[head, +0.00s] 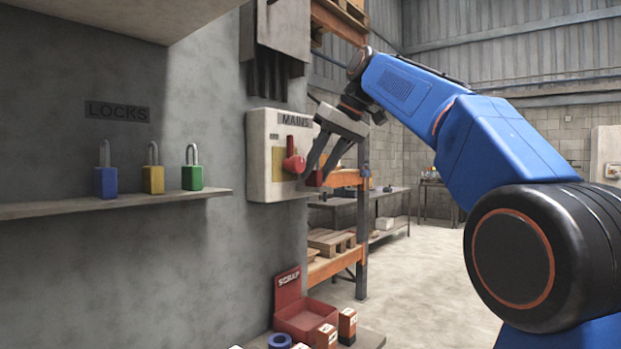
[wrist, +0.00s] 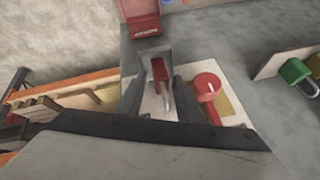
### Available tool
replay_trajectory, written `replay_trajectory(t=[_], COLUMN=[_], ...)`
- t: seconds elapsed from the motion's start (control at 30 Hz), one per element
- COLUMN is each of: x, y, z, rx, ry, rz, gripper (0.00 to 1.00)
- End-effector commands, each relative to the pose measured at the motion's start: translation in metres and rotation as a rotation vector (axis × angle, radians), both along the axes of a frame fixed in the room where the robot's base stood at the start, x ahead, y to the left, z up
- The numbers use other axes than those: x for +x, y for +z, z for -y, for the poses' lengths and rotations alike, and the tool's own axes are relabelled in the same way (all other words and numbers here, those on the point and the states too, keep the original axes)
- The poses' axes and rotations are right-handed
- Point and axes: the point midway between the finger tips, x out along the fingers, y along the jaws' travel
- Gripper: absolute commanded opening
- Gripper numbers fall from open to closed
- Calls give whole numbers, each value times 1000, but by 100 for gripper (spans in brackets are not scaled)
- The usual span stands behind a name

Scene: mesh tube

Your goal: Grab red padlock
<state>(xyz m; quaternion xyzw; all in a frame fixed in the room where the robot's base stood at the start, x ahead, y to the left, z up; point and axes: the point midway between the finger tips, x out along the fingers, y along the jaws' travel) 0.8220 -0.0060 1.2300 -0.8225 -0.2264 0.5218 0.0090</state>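The red padlock (wrist: 158,69) shows in the wrist view between my two fingers, its metal shackle towards the camera. In the head view its red body (head: 315,178) shows at the fingertips, just right of the grey mains box (head: 257,160); the rest is hidden. My gripper (head: 317,178) points down to the left at the box's right side. In the wrist view my gripper (wrist: 160,75) is open, with a gap on each side of the padlock. I cannot tell what holds the padlock up.
The box's red rotary switch (head: 293,163) is close left of my fingers. A shelf (head: 120,204) holds blue (head: 105,181), yellow (head: 153,179) and green (head: 192,176) padlocks. A red scrap bin (head: 300,315) stands below. The floor to the right is open.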

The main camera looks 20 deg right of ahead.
Motion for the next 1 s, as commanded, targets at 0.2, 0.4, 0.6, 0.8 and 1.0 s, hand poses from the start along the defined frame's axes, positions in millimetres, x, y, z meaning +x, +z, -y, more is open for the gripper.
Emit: replay_trajectory(t=[0.2, 0.4, 0.6, 0.8, 1.0], x=[-1, -1, -2, -3, -3], y=[0, 1, 4, 22, 43], z=[0, 0, 1, 2, 2], rx=[0, 0, 0, 0, 0], ry=[0, 0, 0, 0, 1], rz=[0, 0, 0, 2, 1], gripper=[0, 0, 0, 0, 0])
